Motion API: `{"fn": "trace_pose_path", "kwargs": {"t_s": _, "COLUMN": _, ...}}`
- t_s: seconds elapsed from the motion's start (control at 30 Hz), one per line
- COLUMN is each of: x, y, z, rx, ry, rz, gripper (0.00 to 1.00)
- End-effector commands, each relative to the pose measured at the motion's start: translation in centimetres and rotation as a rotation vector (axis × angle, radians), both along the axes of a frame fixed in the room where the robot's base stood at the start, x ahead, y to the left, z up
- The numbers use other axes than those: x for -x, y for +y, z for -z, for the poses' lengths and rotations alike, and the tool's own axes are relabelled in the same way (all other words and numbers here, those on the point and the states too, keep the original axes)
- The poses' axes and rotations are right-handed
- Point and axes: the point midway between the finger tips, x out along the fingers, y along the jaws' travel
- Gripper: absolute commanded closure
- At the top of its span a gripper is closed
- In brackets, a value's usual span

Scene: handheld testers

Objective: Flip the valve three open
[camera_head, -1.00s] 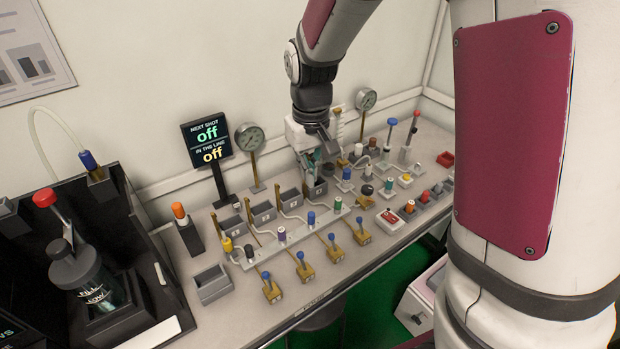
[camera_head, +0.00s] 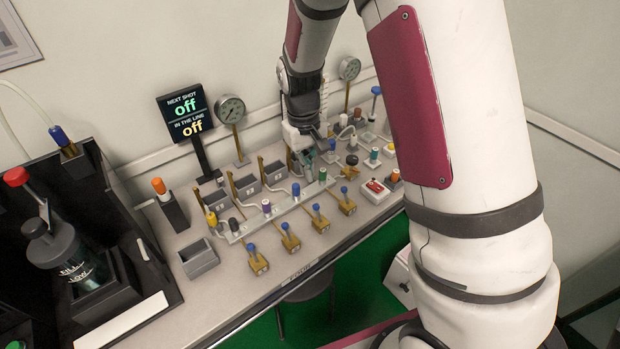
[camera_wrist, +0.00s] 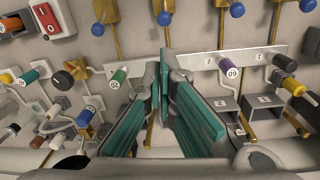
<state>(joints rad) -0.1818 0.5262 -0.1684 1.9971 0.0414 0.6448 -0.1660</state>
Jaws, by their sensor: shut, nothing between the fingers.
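Several brass valves with blue levers stand in a row along the front of the bench. The third from the left (camera_head: 320,219) looks like valve three, though its label is too small to read; its lever stands up like its neighbours'. In the wrist view this valve (camera_wrist: 164,14) is at the top middle, beyond my fingertips. My gripper (camera_head: 310,158) is shut and empty, behind the white manifold rail (camera_head: 285,207), near the grey bins. In the wrist view my gripper's green-padded fingers (camera_wrist: 161,82) meet near the rail and hide part of it. The gripper is apart from the valve.
Purple (camera_head: 267,208) and green (camera_head: 322,174) capped posts stand on the rail between the bins and valves. Gauges (camera_head: 231,109) and a display reading off (camera_head: 186,116) stand behind. An empty grey tray (camera_head: 199,258) sits at left. Bench space before the valves is clear.

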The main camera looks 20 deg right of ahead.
Motion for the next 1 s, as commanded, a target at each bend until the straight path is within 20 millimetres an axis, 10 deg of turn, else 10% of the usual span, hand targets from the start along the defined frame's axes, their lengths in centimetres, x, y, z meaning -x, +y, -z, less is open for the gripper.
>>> {"fn": "trace_pose_path", "kwargs": {"t_s": 0.5, "x": 0.2, "y": -0.5, "z": 8.0, "rx": 0.001, "ry": 0.003, "rz": 0.000, "gripper": 1.00}}
{"fn": "trace_pose_path", "kwargs": {"t_s": 1.0, "x": 0.2, "y": -0.6, "z": 8.9, "rx": 0.000, "ry": 0.000, "rz": 0.000, "gripper": 1.00}}
